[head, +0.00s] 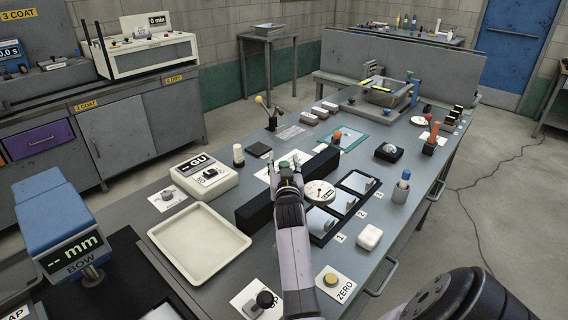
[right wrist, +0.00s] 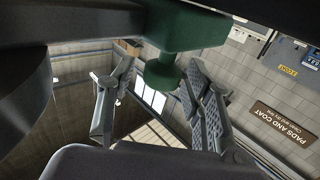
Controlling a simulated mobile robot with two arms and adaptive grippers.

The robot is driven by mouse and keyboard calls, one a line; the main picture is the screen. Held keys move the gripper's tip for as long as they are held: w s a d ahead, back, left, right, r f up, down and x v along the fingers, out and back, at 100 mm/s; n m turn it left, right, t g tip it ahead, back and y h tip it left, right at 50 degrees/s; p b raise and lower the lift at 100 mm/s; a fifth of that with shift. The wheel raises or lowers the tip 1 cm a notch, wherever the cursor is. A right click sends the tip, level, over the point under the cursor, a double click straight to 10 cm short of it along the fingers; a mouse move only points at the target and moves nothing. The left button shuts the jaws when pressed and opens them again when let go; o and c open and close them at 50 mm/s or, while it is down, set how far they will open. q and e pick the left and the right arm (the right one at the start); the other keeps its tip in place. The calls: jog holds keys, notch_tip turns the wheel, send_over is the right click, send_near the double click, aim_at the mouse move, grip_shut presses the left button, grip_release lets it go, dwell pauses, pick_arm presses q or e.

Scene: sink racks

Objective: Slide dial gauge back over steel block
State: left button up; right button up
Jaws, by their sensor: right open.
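A round white dial gauge (head: 320,192) sits beside a long black bar (head: 262,204), close to the right of my right gripper (head: 289,166). My right gripper reaches over the bar, and its fingers are open. In the right wrist view a green knob (right wrist: 162,72) shows at the open fingers of the right gripper (right wrist: 158,108); contact cannot be told. A bit of green also shows at the fingertips in the head view. Which piece is the steel block I cannot tell; grey metal pieces (head: 320,219) lie in the black numbered frame. My left gripper is out of view.
An empty cream tray (head: 152,232) lies left of the bar. A white -GU meter (head: 203,178) stands behind it. A white block (head: 369,237) and a grey cup (head: 400,192) stand on the right. A blue BOW display (head: 62,227) stands at the near left.

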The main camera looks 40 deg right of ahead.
jog(key=shift+f, duration=0.1)
notch_tip(320, 180, up, 10)
jog(key=shift+r, duration=0.1)
dwell(0.5)
